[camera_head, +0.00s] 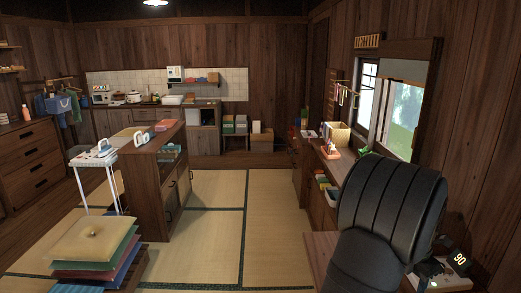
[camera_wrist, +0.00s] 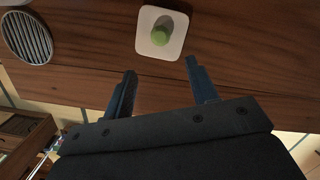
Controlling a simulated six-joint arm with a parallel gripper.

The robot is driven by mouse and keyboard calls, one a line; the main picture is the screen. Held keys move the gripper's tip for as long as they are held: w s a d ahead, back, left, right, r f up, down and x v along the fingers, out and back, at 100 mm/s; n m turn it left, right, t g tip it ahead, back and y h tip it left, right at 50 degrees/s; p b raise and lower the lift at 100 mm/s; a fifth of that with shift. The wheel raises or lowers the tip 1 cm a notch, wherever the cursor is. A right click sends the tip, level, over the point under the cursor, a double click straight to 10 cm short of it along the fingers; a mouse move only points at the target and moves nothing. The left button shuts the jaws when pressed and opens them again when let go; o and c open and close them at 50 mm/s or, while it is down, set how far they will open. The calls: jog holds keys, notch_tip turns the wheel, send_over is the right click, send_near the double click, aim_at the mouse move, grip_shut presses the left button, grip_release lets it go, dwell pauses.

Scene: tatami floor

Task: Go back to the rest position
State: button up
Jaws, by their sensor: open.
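My gripper (camera_wrist: 160,67) shows in the wrist view with its two dark fingers spread apart. Nothing is between them. Ahead of the fingertips, a white square plate (camera_wrist: 143,42) with a green round item (camera_wrist: 160,38) lies on a brown wooden surface (camera_wrist: 85,60). The fingers look apart from the plate; their height above the wood is hard to tell. In the head view, my dark ribbed arm fills the lower right, and I cannot make out my gripper there.
A round dark grille (camera_wrist: 28,38) lies on the wood at left in the wrist view. In the head view, a wooden counter (camera_head: 312,160) with a box (camera_head: 337,132) runs along the right wall. Stacked cushions (camera_head: 92,240) stand lower left. The tatami floor (camera_head: 215,225) between is clear.

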jog(key=f, duration=0.4)
jog(key=d+f, duration=0.1)
jog(key=f, duration=0.7)
jog(key=shift+w+d+f, duration=0.3)
jog(key=shift+d, duration=0.05)
jog(key=r, duration=0.5)
jog(key=shift+s+d, duration=0.15)
jog(key=shift+s, duration=0.1)
jog(key=s+d+r, duration=0.3)
jog(key=s+r, duration=0.4)
jog(key=s, duration=0.4)
jog(key=s+d+f+m+g, duration=0.1)
jog(key=s+d+m, duration=0.45)
jog(key=s, duration=0.55)
jog(key=s+d+f+m+g, duration=0.1)
jog(key=s+d+m, duration=0.45)
jog(key=s, duration=0.55)
jog(key=w+f, duration=0.2)
jog(key=w, duration=0.1)
jog(key=w+d+f, duration=0.1)
jog(key=w+f, duration=0.1)
jog(key=w, duration=0.1)
jog(key=w+d+f, duration=0.1)
jog(key=w+f, duration=0.1)
jog(key=w, duration=0.2)
jog(key=shift+d+f, duration=0.1)
jog(key=shift+d, duration=0.15)
